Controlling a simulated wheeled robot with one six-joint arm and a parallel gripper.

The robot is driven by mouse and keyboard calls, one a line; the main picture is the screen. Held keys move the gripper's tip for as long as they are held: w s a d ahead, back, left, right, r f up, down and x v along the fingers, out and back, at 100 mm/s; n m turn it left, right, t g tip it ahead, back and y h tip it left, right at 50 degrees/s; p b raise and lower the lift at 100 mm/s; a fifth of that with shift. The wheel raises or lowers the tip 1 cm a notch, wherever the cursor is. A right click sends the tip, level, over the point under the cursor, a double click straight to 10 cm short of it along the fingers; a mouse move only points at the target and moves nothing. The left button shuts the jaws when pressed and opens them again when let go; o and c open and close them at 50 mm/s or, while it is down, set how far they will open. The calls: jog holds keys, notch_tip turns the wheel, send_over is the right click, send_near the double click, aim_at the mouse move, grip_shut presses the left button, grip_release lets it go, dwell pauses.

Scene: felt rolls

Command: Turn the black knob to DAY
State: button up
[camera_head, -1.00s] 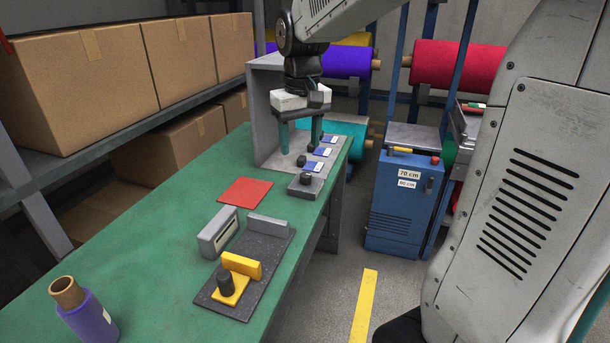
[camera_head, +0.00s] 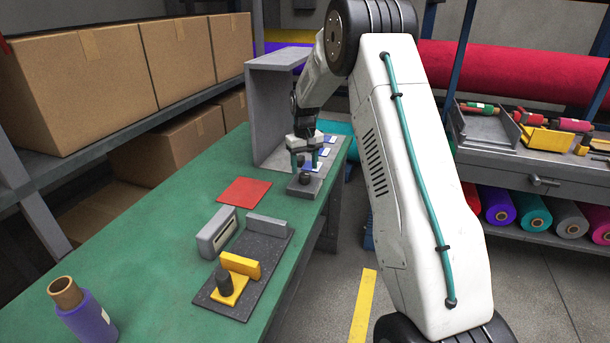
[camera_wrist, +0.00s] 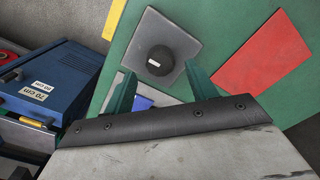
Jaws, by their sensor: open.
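The black knob (camera_head: 305,179) is a short round knob on a square grey plate (camera_head: 293,190) at the far end of the green bench (camera_head: 160,235). In the wrist view the knob (camera_wrist: 174,55) shows a small white mark on its left part. My gripper (camera_head: 305,167) is open, pointing down just above the knob. In the wrist view its two teal fingers are apart, with the knob ahead of and between their tips. I cannot tell whether they touch it. No DAY marking is legible.
A grey hooded stand (camera_head: 268,115) and several blue-and-white cards (camera_head: 325,152) are behind the knob. A red sheet (camera_head: 244,190) lies nearby. Closer are a grey box (camera_head: 217,232), a dark board with a yellow fixture (camera_head: 239,266) and a purple spool (camera_head: 88,318).

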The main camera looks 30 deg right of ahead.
aim_at(304, 174)
jog(key=shift+f, duration=2.2)
jog(key=c, duration=1)
jog(key=m, duration=0.5)
jog(key=shift+m, duration=0.4)
jog(key=m, duration=0.5)
jog(key=shift+w+r+m, duration=0.1)
jog(key=shift+m, duration=0.3)
jog(key=shift+a, duration=0.1)
